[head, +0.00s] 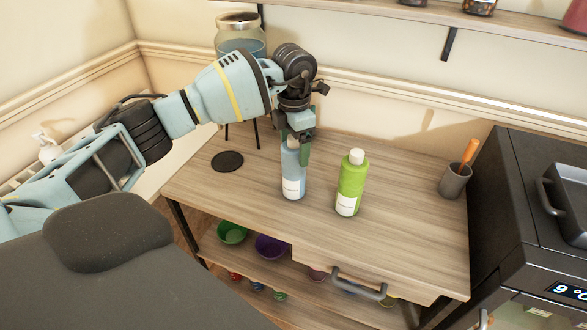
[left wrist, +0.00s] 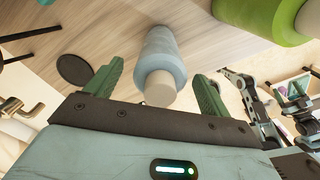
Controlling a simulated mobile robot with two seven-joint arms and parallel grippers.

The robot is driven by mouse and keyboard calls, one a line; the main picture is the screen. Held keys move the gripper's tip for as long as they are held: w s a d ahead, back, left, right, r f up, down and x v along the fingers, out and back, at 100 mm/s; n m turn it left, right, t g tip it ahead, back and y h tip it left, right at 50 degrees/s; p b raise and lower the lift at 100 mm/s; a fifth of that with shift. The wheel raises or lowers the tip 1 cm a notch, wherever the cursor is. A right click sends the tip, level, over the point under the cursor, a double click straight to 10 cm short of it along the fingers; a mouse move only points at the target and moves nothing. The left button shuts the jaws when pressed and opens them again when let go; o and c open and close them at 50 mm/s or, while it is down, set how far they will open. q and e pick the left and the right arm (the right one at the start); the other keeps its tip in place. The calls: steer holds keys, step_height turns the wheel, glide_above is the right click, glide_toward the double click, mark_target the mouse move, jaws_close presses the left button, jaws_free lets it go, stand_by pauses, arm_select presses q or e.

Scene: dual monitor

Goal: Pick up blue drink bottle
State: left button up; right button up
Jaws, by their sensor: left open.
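The blue drink bottle (head: 292,172) stands upright on the wooden table (head: 400,230), with a white label low on its side. My left gripper (head: 297,145) is directly over it, pointing down, with its green fingers at the height of the bottle's top. In the left wrist view the blue bottle (left wrist: 165,58) and its pale cap lie between the two open fingers (left wrist: 158,88), with gaps on both sides. The head view hides most of the cap behind the gripper.
A green bottle (head: 350,184) stands close to the right of the blue one. A black round coaster (head: 227,161) lies to the left. A grey cup (head: 455,180) with an orange-handled tool is at the right, beside a black appliance (head: 500,190). A glass dispenser (head: 240,38) stands behind my arm.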

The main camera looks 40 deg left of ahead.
arm_select(q)
steer(key=shift+f, duration=0.2)
steer(key=c, duration=1.6)
steer(key=shift+r, duration=0.1)
jaws_close()
